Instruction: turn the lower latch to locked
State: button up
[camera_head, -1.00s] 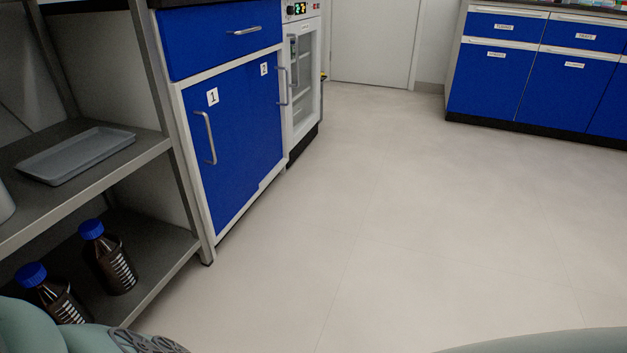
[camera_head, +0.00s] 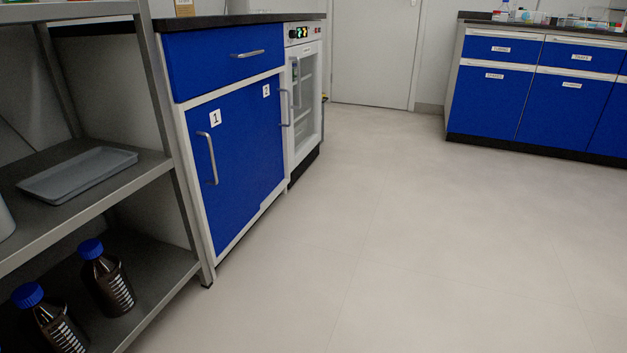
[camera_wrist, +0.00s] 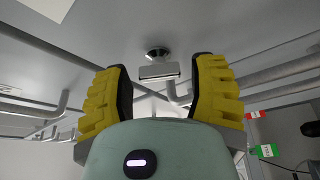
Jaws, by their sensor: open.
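I cannot make out the lower latch for certain in either view. In the wrist view, my gripper (camera_wrist: 161,88) has two yellow ridged fingers set wide apart with nothing between them. Beyond the fingertips, a pale flat bar (camera_wrist: 159,72) on a dark round mount sits against a grey surface. I cannot tell whether it is a latch or a fitting. My gripper is not visible in the head view.
A steel shelf (camera_head: 165,168) with a tray (camera_head: 78,176) and brown bottles (camera_head: 107,280) stands at left. Beside it are a blue cabinet (camera_head: 235,150) and a glass-door unit (camera_head: 306,110). The floor (camera_head: 400,240) is clear. Several pipes (camera_wrist: 275,70) cross the wrist view.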

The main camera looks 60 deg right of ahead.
jog(key=shift+w+r, duration=0.1)
jog(key=shift+w, duration=0.15)
jog(key=shift+s, duration=0.1)
jog(key=c, duration=0.9)
jog(key=n+g+p, duration=0.2)
jog(key=n+p, duration=0.4)
jog(key=p, duration=0.1)
jog(key=shift+r+p, duration=0.1)
jog(key=shift+p, duration=0.3)
